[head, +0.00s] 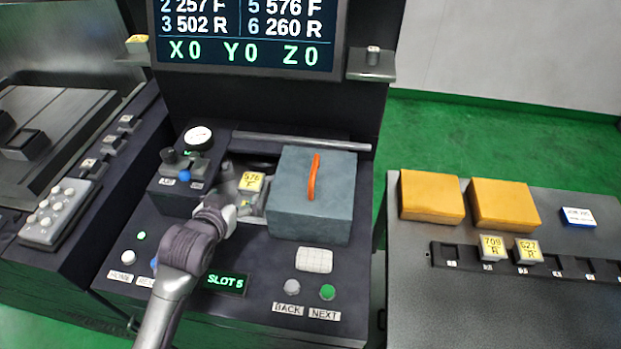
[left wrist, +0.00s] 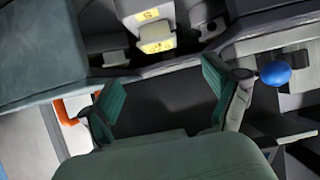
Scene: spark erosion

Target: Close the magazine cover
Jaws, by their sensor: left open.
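The magazine cover (head: 308,208) is a grey-blue box with an orange handle (head: 314,177) on top. It sits on the right part of the machine's top, and the magazine opening to its left is uncovered. A holder with a yellow tag (head: 250,182) shows in that opening. My left gripper (head: 230,215) is left of the cover, at the front of the opening. In the left wrist view its jaws (left wrist: 162,100) are apart with nothing between them. There the cover (left wrist: 40,45) fills the upper left and the tagged holder (left wrist: 155,38) is at top. My right gripper is not visible.
A rail (head: 300,142) runs behind the cover. A block with a blue knob (head: 184,176) stands left of the opening; the knob also shows in the wrist view (left wrist: 276,73). Buttons line the front panel. A side table (head: 480,310) at right holds yellow blocks (head: 432,195) and tagged holders.

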